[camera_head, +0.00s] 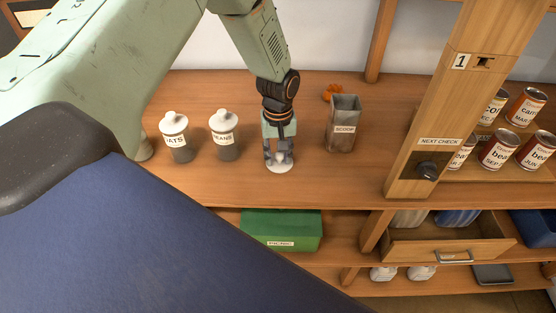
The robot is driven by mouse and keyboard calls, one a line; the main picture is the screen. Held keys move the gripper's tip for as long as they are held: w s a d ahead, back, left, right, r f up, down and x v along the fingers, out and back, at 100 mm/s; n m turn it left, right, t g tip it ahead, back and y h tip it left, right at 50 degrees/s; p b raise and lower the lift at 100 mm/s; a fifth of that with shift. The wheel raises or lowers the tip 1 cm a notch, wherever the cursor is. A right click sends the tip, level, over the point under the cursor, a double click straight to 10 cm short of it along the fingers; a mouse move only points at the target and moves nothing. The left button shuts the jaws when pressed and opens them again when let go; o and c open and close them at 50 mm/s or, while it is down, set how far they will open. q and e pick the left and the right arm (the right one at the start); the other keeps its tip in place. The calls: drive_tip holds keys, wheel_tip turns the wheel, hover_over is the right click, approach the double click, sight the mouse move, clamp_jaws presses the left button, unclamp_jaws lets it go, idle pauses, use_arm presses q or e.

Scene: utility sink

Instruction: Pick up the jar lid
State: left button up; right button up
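The jar lid (279,168) is a white disc with a small knob, on the wooden counter right of the jar labelled "BEANS". My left gripper (280,156) points straight down over it, one finger on each side of the knob. A slim gap shows between the fingers, with the knob in it. Whether the fingers touch the knob is too small to tell. The lid seems to rest on the counter, and the gripper hides part of it. My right gripper is not in view.
Two lidded jars, one labelled "BEANS" (225,143) and one partly readable as "ATS" (178,146), stand to the left. A grey "SCOOP" holder (344,129) stands to the right, before a wooden post (432,90) and several cans. A green box (281,227) sits below the counter.

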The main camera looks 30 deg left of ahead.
use_arm(q)
drive_tip(key=shift+d+f, duration=0.1)
drive_tip(key=shift+f, duration=0.05)
drive_tip(key=c, duration=0.4)
clamp_jaws()
